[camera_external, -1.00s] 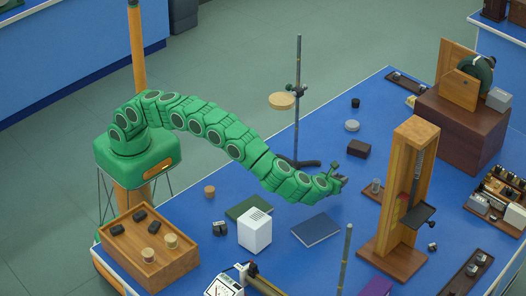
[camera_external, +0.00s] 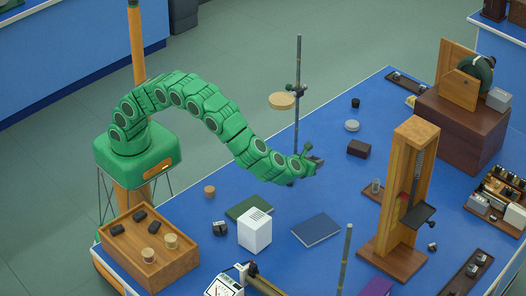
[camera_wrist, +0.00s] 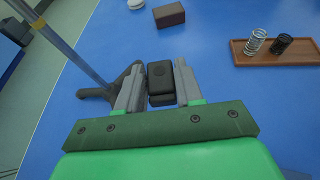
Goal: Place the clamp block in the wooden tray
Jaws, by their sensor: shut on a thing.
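My gripper (camera_external: 316,163) is raised above the blue bench beside the rod stand. In the wrist view my gripper (camera_wrist: 160,88) has its two grey fingers on either side of a small dark block, which I take as the clamp block (camera_wrist: 160,75); it is held between them. In the external view the held block is too small to make out clearly. The wooden tray (camera_external: 178,272) stands at the front left corner of the bench, well to the left of my gripper. Several black pieces and two cork-coloured cylinders lie in it.
A rod stand (camera_external: 298,75) rises close behind my gripper; its dark foot (camera_wrist: 100,93) shows left of the fingers. A wooden tower (camera_external: 414,160) stands at right.

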